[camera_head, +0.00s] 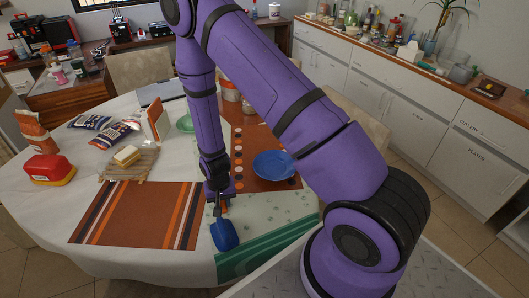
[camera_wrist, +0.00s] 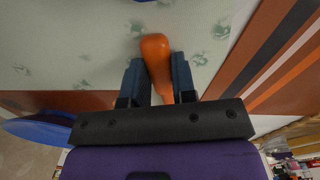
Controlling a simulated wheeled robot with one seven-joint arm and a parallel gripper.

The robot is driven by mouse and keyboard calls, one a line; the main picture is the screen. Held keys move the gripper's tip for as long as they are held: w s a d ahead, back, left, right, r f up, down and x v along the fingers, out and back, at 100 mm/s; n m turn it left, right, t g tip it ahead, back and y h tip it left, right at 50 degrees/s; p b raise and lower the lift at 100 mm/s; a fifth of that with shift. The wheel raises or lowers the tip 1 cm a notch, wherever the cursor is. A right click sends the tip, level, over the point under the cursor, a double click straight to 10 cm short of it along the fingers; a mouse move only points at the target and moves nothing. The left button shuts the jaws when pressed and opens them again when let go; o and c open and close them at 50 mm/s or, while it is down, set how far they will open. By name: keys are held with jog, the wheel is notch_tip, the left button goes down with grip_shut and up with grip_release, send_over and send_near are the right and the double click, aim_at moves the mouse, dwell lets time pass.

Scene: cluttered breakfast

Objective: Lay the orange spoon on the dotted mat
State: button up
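The orange spoon (camera_wrist: 156,58) lies between the two fingers of my gripper (camera_wrist: 158,82) in the wrist view. The fingers appear to touch it on both sides; its rounded end sticks out past them. In the head view my gripper (camera_head: 222,203) points down over the pale leaf-patterned mat, and only a little orange shows there. I cannot tell whether the spoon is clear of the surface. The dotted mat (camera_head: 238,165) is brown with pale and dark dots, behind my gripper and partly hidden by my arm. A blue bowl (camera_head: 273,163) stands on it.
A blue object (camera_head: 225,235) is just in front of my gripper on the leaf-patterned mat (camera_head: 285,206). A striped brown mat (camera_head: 140,215) lies bare at left. A butter board (camera_head: 127,157), a red container (camera_head: 48,169) and snack bags (camera_head: 90,121) stand further left. Jars (camera_head: 230,91) are behind.

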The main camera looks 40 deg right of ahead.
grip_shut()
jog(key=shift+r, duration=2.5)
